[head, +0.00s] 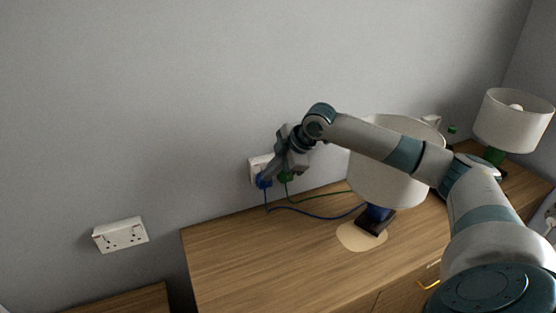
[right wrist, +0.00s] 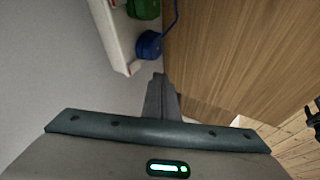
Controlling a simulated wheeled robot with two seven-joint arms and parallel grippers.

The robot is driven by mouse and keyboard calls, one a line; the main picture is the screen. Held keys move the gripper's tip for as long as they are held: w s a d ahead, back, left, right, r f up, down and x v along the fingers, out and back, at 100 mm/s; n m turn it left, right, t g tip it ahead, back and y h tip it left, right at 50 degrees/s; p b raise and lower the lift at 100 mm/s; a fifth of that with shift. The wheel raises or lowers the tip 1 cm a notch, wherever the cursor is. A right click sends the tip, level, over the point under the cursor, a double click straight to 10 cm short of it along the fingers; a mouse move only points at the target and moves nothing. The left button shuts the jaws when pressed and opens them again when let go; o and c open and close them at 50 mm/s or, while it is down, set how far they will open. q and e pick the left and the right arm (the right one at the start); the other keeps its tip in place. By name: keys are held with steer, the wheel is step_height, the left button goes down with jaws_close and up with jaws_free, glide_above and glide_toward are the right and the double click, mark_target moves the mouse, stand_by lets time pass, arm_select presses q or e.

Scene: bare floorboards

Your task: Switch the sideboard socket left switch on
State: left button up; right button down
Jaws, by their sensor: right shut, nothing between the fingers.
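The white sideboard socket (head: 256,164) is on the grey wall just above the wooden sideboard (head: 235,258). A blue plug (head: 264,182) sits in its left side and a green plug (head: 286,177) in its right. Contact cannot be told. The gripper partly hides the socket face. My left gripper is out of view.
Blue and green cords trail over the sideboard. A large-shaded lamp (head: 378,178) with a blue base stands there, partly behind my right arm. Another white-shaded lamp (head: 512,121) is at the right. A second double socket (head: 120,235) is on the wall at left.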

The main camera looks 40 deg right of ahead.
mark_target(255, 167)
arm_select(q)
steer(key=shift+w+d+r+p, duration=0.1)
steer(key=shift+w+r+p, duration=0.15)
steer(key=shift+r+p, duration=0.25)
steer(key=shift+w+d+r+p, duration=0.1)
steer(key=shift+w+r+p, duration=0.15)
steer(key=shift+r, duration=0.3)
arm_select(e)
steer(key=w, duration=0.2)
steer(key=w+f, duration=0.1)
steer(key=w, duration=0.1)
steer(key=shift+w+d, duration=0.1)
steer(key=shift+d, duration=0.25)
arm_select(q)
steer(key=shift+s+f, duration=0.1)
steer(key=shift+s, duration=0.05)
arm_select(e)
steer(key=shift+f, duration=0.1)
